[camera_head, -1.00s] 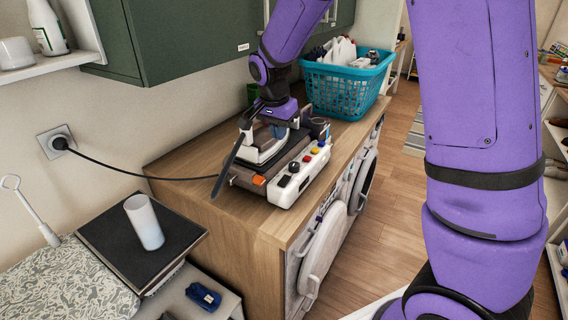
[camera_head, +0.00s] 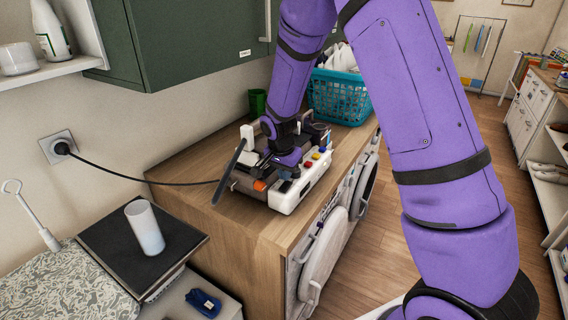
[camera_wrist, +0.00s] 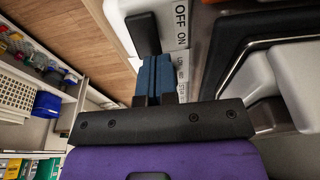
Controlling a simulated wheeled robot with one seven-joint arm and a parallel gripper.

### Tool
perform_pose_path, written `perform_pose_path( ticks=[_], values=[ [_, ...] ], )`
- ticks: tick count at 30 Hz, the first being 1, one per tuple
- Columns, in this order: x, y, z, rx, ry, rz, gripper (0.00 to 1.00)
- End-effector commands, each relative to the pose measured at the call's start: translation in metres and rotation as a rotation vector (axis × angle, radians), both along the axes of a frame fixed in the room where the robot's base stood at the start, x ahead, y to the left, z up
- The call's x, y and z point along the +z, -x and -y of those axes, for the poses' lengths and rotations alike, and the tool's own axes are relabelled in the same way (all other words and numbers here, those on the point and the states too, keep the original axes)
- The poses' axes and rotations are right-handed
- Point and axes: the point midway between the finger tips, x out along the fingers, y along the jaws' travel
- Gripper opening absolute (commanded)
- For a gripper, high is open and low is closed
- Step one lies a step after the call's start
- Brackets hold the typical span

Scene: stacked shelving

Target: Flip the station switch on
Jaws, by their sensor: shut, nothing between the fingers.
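The station (camera_head: 292,200) is a box with a white front panel, standing on the wooden counter. Its panel carries red and yellow buttons in the head view. In the wrist view a black switch (camera_wrist: 143,33) sits on the white panel, beside the printed words OFF and ON. My gripper (camera_wrist: 153,72) is shut and empty, its blue fingertips right at the near end of the switch. I cannot tell whether they touch it. In the head view my gripper (camera_head: 285,184) is low over the panel, and my wrist hides part of the station.
A teal laundry basket (camera_head: 338,97) stands behind the station. A black cable (camera_head: 120,173) runs from the wall socket (camera_head: 58,147) towards the station. A green cabinet (camera_head: 190,45) hangs above. A white cylinder (camera_head: 145,228) stands on a dark board at the left.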

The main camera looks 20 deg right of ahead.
Motion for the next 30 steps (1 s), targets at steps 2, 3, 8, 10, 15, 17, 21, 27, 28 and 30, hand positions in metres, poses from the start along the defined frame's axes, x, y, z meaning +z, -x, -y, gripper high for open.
perform_pose_path(
  ticks=[2, 3, 8, 10, 15, 17, 21, 27, 28, 30],
  values=[
    [-0.0046, -0.0002, 0.0008, 0.0, 0.0, -0.001, 0.0],
    [-0.0059, -0.0003, 0.0009, 0.001, 0.0, -0.002, 0.0],
    [-0.0071, -0.0007, 0.0011, 0.001, 0.0, 0.0, 0.0],
    [-0.0069, -0.0007, 0.0011, 0.001, 0.0, 0.0, 0.0],
    [-0.007, -0.0007, 0.0013, 0.0, -0.001, -0.002, 0.0],
    [-0.0079, -0.0009, 0.002, -0.002, -0.007, -0.007, 0.0],
    [-0.0123, -0.0019, 0.0046, -0.004, -0.039, -0.032, 0.0],
    [-0.0131, -0.0008, 0.003, 0.0, -0.041, -0.037, 0.0],
    [-0.0131, -0.0007, 0.0028, 0.0, -0.041, -0.037, 0.0],
    [-0.0132, -0.0001, 0.0021, 0.001, -0.041, -0.039, 0.0]
  ],
)
